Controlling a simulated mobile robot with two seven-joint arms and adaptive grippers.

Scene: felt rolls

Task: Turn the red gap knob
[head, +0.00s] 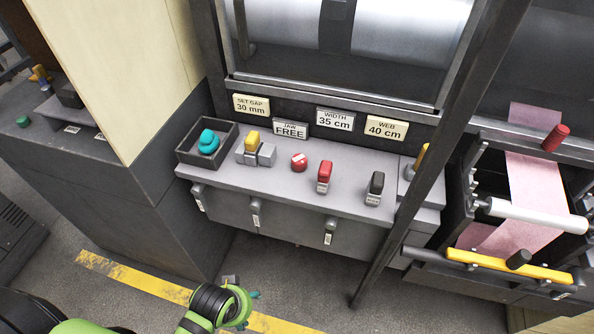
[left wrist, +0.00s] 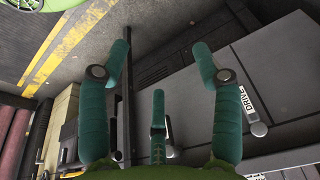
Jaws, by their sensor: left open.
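The red gap knob (head: 299,162) is a small round red knob with a pale bar across its top. It stands on the grey console top (head: 285,187), between a yellow-topped lever and a red lever. My left gripper (head: 246,302) is low in front of the console, well below and apart from the knob. In the left wrist view its teal fingers (left wrist: 160,72) are spread open with nothing between them. That view shows the console's grey front with a DRIVE label (left wrist: 246,100), and the knob is not in it. My right gripper is not in view.
A red lever (head: 324,176), a black lever (head: 375,188) and a yellow lever (head: 251,143) stand near the knob. A dark tray (head: 184,157) holds a teal object. Plates above read SET GAP 30 mm (head: 251,105) and JAW FREE (head: 291,129). A slanted dark post (head: 430,170) crosses the right side.

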